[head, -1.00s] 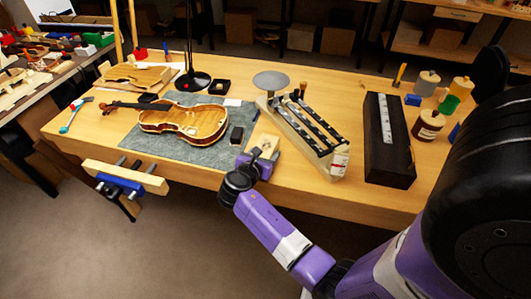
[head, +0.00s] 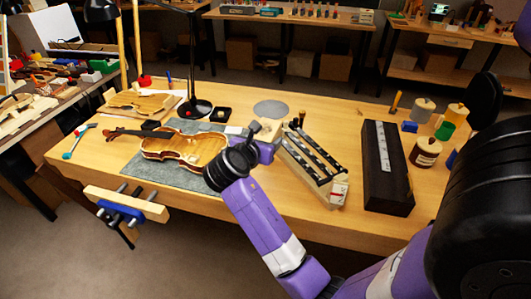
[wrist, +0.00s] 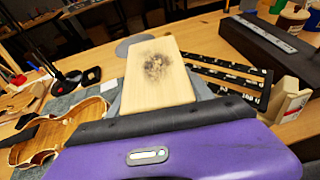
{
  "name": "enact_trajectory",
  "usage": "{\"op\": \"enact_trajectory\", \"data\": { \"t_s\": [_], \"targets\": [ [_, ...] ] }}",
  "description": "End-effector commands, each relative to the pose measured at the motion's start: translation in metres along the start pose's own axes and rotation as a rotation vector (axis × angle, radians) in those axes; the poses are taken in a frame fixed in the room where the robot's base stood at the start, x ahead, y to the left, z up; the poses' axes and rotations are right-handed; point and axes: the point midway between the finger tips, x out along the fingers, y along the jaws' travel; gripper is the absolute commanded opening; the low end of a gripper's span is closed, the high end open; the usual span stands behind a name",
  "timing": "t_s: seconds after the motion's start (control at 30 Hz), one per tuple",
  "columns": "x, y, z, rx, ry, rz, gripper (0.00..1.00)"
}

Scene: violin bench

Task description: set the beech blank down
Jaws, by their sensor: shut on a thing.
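The beech blank (wrist: 157,75) is a pale, flat wooden piece with a dark smudge on its face. In the wrist view it sticks out from the dark jaw edge of my gripper (wrist: 160,118), which is shut on its near end. In the head view my gripper (head: 262,141) and the blank (head: 270,128) are over the bench, between the violin and the clamp rack and just in front of the grey disc (head: 271,108). The blank's held end is hidden, and I cannot tell its height above the bench.
The violin (head: 185,150) lies on a grey mat (head: 180,175) at left. A pale rack with black bars (head: 313,160) stands close at right, then a dark box (head: 386,175) and several jars. A black lamp base (head: 194,109) stands behind. Bare bench shows behind the rack.

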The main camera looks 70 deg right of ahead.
Motion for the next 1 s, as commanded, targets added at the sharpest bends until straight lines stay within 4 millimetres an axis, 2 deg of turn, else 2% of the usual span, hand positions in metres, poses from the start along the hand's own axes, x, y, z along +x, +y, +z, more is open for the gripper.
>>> {"op": "enact_trajectory", "data": {
  "t_s": [0.1, 0.43, 0.63, 0.73, 0.87, 1.0],
  "targets": [
    [-0.004, 0.0, 0.011, 0.003, -0.002, 0.001, 0.01],
    [-0.006, 0.004, 0.018, -0.002, -0.002, 0.011, 0.01],
    [-0.005, 0.036, 0.031, -0.051, -0.002, 0.128, 0.01],
    [-0.013, 0.063, 0.016, -0.102, 0.0, 0.243, 0.01],
    [-0.035, 0.096, -0.013, -0.166, 0.0, 0.391, 0.01],
    [-0.071, 0.127, -0.058, -0.241, 0.002, 0.567, 0.01]
  ]
}}
